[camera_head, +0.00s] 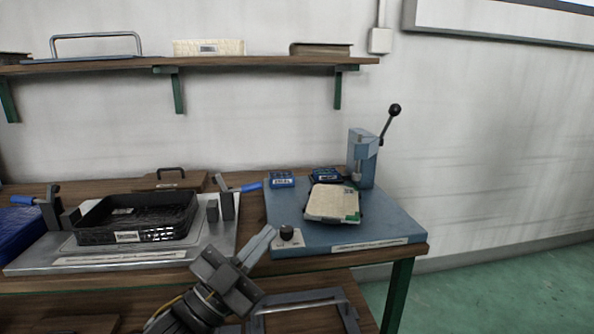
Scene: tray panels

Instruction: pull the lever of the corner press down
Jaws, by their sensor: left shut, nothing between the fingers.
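The corner press (362,158) is a blue-grey upright block at the back right of a blue base plate (385,225). Its lever (388,127) is a thin rod with a black ball knob (394,110), and it points up and to the right. A cream panel (332,202) with a green corner lies on the base plate, its back right part near the press. My left gripper (264,240) is shut and empty, in front of the base plate's left front corner, well below and left of the lever. My right gripper is not in view.
A black knob (287,233) stands on the plate's front left corner. Small blue boxes (282,180) sit at its back. A black tray (140,220) lies in a clamp fixture with blue-handled clamps (240,188) to the left. A shelf (200,63) hangs above. Space right of the press is clear.

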